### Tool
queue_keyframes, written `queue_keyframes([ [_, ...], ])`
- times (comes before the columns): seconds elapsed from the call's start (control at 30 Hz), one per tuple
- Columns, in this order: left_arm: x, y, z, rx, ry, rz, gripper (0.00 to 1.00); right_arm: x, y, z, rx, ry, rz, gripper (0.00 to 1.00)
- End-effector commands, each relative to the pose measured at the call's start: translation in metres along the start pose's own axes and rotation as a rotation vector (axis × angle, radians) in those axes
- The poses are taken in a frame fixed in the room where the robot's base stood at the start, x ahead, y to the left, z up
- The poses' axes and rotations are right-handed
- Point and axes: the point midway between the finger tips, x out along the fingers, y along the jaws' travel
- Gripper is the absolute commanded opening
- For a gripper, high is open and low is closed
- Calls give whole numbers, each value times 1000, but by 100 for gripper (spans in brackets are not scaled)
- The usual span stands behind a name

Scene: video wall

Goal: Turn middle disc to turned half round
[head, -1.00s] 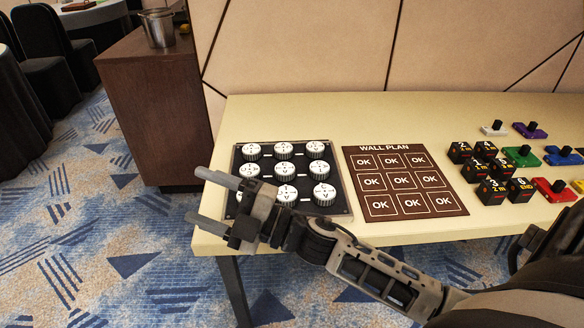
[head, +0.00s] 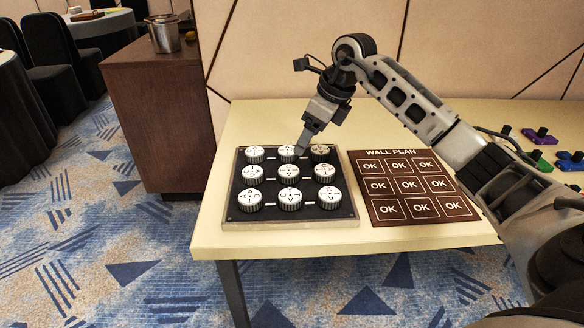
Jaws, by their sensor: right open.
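The middle disc (head: 289,173) is a white-topped round knob with dark ribbed sides. It sits at the centre of a three-by-three set of discs on a black board (head: 341,212) and carries small dark letters. My right gripper (head: 303,148) points down over the back row of the board, between the back middle disc (head: 286,153) and the back right disc (head: 320,152). It is open, but its fingers overlap in this view. Whether it touches a disc cannot be told. The middle disc is uncovered, in front of the fingertips. My left gripper is not in view.
A brown wall plan panel (head: 450,207) with several OK squares lies right of the board. Coloured pieces with black knobs, such as a purple one (head: 541,135), lie at the far right, partly behind my arm. The table's front left corner is clear.

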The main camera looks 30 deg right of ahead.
Motion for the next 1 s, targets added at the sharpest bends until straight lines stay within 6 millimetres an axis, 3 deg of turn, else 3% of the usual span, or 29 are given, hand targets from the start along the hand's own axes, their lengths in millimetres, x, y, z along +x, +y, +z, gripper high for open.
queue_keyframes([
  [0.3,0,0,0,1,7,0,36,71,2,0,1,-1,6,69],
  [0.5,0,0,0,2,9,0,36,98,1,1,0,-3,4,69],
  [0.93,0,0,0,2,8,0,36,109,1,1,-2,-3,2,69],
  [0.97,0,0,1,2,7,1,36,109,1,1,-2,-3,2,66],
  [1.0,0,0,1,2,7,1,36,109,1,1,-2,-3,2,55],
])
